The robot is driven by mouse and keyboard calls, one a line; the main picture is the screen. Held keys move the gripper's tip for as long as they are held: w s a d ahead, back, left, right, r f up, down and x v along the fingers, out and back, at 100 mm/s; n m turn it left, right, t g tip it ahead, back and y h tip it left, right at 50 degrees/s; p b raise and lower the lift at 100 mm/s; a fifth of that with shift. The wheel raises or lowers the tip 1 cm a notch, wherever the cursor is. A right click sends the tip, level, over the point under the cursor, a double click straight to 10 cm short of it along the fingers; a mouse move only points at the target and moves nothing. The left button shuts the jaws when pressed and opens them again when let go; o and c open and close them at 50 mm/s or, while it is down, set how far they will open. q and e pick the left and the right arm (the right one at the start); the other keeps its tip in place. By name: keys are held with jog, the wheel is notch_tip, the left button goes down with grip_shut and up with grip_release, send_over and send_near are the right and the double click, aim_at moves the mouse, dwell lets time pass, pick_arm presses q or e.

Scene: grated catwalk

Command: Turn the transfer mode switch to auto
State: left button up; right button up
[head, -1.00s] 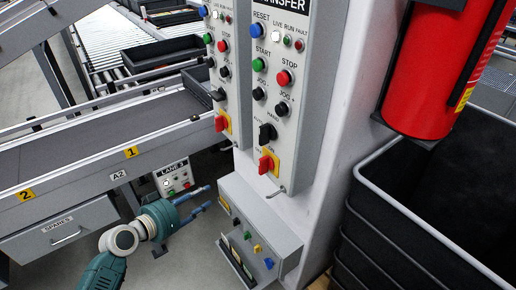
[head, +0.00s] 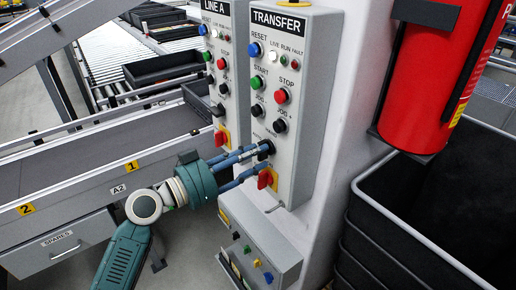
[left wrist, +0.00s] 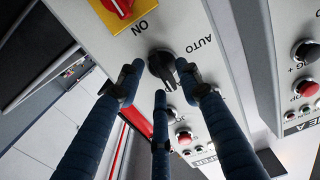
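The transfer panel (head: 312,100) is a grey box headed TRANSFER on a pale column. Its black mode switch (head: 266,147) sits low on the face, partly hidden by my fingers. In the left wrist view the switch (left wrist: 162,65) appears upside down, with the AUTO label to its right; the opposite label is hidden. My left gripper (head: 256,162) reaches the panel from the left. In the left wrist view its blue fingers (left wrist: 158,82) are spread, with the tips around or just before the switch; I cannot tell whether they touch it. My right gripper is not in view.
A red rotary switch (head: 266,179) on a yellow plate sits just below the mode switch, close to my fingers. The LINE A panel (head: 218,60) stands close on the left. A small box with buttons (head: 262,243) juts out below. A red extinguisher (head: 425,85) and black bins (head: 400,215) are right.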

pick_arm(q)
jog(key=shift+w+d, duration=0.45)
jog(key=shift+d, duration=0.15)
grip_shut()
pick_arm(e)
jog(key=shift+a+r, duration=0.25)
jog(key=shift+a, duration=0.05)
